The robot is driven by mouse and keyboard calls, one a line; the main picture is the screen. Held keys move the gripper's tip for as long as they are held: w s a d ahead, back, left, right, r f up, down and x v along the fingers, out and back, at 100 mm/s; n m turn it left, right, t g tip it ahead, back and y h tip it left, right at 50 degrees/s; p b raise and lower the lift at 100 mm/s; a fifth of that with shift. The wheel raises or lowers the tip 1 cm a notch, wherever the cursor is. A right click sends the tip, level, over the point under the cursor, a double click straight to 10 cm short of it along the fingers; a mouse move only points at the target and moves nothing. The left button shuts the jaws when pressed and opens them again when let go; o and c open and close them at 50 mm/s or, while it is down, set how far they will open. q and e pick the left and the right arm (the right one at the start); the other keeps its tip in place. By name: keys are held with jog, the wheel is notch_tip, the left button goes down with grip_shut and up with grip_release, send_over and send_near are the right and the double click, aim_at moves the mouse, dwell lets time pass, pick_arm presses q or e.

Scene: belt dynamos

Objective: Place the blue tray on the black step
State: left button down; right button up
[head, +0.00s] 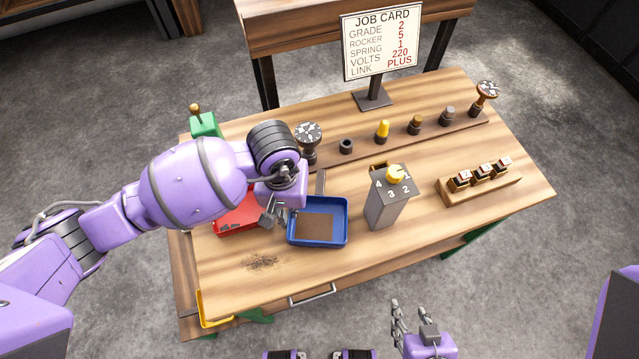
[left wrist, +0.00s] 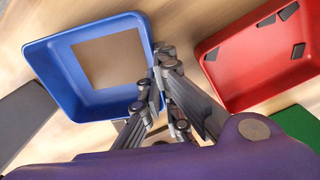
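The blue tray (head: 318,244) stands on the wooden table near its front, with a brown square on its floor. It also shows in the left wrist view (left wrist: 105,106). My left gripper (head: 271,218) is at the tray's left side, between it and the red tray. In the left wrist view my left gripper's fingertips (left wrist: 165,58) lie close together beside the blue rim. I cannot tell whether they pinch it. My right gripper (head: 402,304) is empty, low in front of the table, its fingers apart. I cannot clearly make out the black step.
A red tray (left wrist: 239,78) lies beside the blue one. A grey box with a yellow knob (head: 383,212) stands to its right. Behind are a rail of several parts (head: 363,150) and a job card (head: 381,43). A wooden block (head: 482,189) is at right. The front-right tabletop is free.

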pick_arm(q)
jog(key=shift+f, duration=0.15)
jog(key=c, duration=2)
grip_release()
